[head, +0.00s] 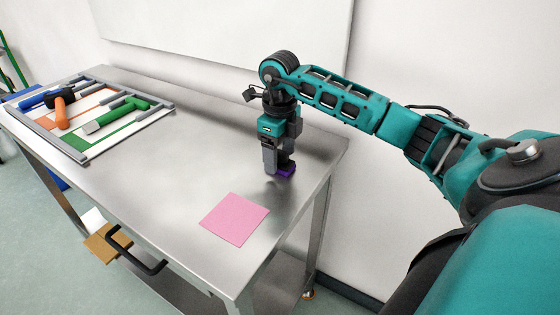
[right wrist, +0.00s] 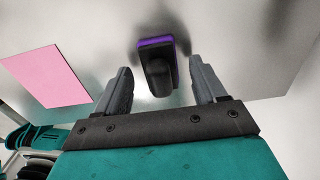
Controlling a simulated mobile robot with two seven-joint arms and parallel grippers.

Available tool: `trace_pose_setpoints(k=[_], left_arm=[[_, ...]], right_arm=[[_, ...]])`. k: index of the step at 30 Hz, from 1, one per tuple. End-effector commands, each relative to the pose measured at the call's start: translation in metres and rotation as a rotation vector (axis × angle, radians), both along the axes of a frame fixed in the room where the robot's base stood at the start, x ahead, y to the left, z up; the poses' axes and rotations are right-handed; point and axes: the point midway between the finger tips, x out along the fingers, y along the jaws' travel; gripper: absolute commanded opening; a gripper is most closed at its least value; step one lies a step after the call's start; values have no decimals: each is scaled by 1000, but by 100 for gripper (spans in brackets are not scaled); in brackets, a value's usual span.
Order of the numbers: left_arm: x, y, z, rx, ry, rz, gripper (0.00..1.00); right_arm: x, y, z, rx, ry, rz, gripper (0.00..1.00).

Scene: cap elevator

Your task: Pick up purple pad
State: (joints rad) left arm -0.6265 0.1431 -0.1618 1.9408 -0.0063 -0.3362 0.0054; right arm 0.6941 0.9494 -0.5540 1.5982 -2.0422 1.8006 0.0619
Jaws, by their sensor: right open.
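The purple pad (head: 286,170) stands on the metal table near its back right end, partly hidden behind my right gripper. In the right wrist view the pad (right wrist: 147,42) shows a purple base with a dark upright handle. My right gripper (head: 277,168) points down at the pad from above. In the right wrist view its two grey fingers (right wrist: 158,82) are apart, one on each side of the dark handle, with visible gaps. My left gripper is in neither view.
A pink square sheet (head: 235,219) lies flat on the table (head: 180,150) in front of the pad. A framed tray (head: 45,136) with hammers and other tools lies at the table's left end. The wall is close behind the table. The table's middle is clear.

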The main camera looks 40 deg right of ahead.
Motion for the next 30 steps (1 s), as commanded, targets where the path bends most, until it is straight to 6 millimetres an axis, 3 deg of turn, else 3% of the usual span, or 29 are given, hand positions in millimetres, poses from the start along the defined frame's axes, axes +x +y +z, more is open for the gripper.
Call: trace_pose_setpoints(k=[5, 24, 30], left_arm=[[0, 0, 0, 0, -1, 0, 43], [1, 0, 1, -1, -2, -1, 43], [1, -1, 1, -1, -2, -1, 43]], right_arm=[[0, 0, 0, 0, -1, 0, 69], [0, 0, 0, 1, -1, 0, 9], [0, 0, 1, 1, -1, 0, 9]])
